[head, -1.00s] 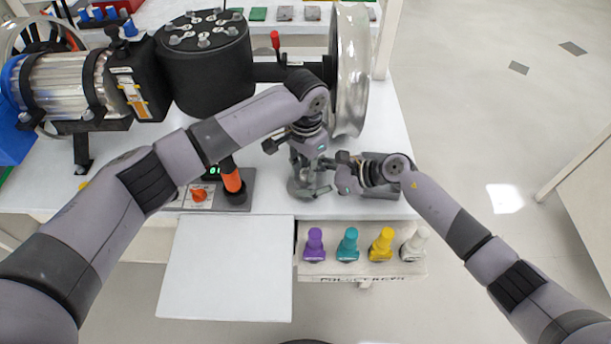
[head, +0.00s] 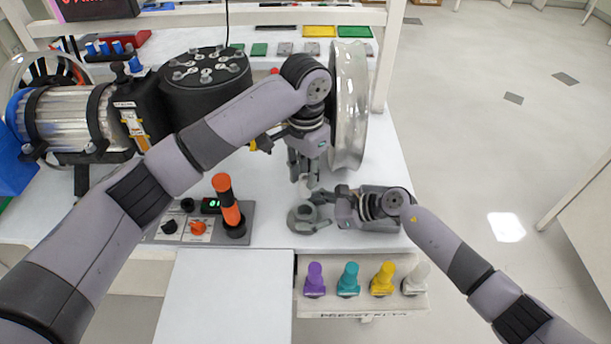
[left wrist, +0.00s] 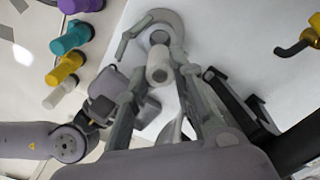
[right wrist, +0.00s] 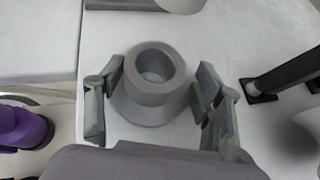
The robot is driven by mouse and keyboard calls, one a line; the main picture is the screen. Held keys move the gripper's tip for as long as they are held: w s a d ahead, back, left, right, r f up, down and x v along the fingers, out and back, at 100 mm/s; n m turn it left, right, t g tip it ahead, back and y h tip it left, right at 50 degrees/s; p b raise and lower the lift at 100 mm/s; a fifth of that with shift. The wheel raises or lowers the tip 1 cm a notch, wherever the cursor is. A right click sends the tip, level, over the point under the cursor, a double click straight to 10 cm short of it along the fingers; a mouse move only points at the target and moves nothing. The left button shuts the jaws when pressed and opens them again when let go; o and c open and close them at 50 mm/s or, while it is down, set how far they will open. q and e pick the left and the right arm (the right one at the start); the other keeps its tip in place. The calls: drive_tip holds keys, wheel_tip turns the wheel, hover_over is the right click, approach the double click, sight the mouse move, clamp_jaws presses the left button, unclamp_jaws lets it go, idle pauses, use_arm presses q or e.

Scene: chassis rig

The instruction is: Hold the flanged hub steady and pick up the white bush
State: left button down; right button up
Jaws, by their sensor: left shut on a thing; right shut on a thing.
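The grey flanged hub (head: 302,217) stands upright on the white bench; its ring and open bore show in the right wrist view (right wrist: 150,85). My right gripper (head: 318,203) reaches it from the right, with one finger on each side of its ring (right wrist: 155,95), shut on it. My left gripper (head: 306,178) points down just behind and above the hub. It is shut on the white bush (left wrist: 158,66), a small pale cylinder between its fingers in the left wrist view. In the head view the bush is small and partly hidden by the fingers.
A control box (head: 180,229) with an orange-topped lever (head: 228,202) stands left of the hub. A large metal wheel rim (head: 349,110) rises behind. Purple, teal, yellow and white pegs (head: 348,280) stand in a tray at the bench's front edge.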

drive_tip(key=o, duration=0.9)
drive_tip(key=shift+o, duration=0.2)
drive_tip(key=v, duration=1.2)
drive_tip(key=shift+f, duration=0.1)
use_arm(q)
drive_tip(key=shift+d, duration=0.1)
use_arm(e)
drive_tip(key=shift+d, duration=0.15)
